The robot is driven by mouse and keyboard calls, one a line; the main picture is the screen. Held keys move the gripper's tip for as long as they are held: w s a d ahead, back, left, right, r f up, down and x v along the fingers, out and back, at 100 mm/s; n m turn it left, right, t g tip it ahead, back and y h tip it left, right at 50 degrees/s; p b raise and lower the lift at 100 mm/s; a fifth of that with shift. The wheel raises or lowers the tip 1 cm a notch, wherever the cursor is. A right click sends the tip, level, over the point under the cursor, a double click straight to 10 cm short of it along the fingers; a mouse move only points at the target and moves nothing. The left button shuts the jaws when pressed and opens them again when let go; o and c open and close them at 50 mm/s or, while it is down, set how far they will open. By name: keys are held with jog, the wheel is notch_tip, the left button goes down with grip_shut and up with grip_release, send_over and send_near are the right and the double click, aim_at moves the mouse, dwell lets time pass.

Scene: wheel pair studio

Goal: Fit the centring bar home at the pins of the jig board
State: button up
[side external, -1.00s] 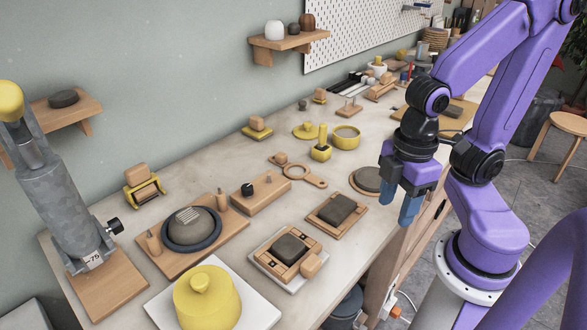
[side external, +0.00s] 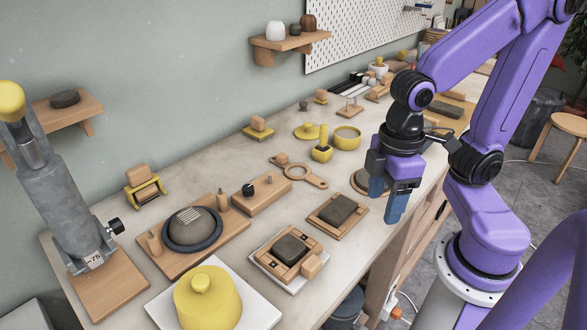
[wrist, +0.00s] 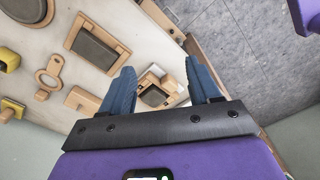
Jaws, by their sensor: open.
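My gripper (side external: 385,207) is open and empty, above the table's right edge near a dark round disc (side external: 367,182). In the wrist view its blue fingers (wrist: 160,68) stand apart with nothing gripped. A wooden board with two upright pegs (side external: 238,228), which looks like the jig board, carries a dark ringed disc between the pegs. A wooden bar with a black knob (side external: 270,194) lies just right of it; I cannot tell for sure that it is the centring bar. It also shows in the wrist view (wrist: 82,101).
A wooden frame with a dark block (side external: 310,264), a dark slab on a board (side external: 337,211), a ring-ended wooden tool (side external: 312,180) and a yellow domed lid (side external: 207,300) crowd the table. A grey upright press (side external: 58,200) stands at left. Bare tabletop shows between them.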

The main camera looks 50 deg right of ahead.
jog(key=w+a+r+m, duration=0.25)
jog(key=w+m, duration=0.45)
jog(key=w, duration=0.4)
jog(key=m+h, duration=0.2)
jog(key=m, duration=2)
send_over(282, 155)
jog(key=a, duration=0.2)
jog(key=f, duration=0.5)
jog(key=d+f, duration=0.1)
jog(key=f, duration=0.5)
jog(key=d+f, duration=0.1)
jog(key=f, duration=0.4)
jog(key=shift+f, duration=0.35)
jog(key=c, duration=1.1)
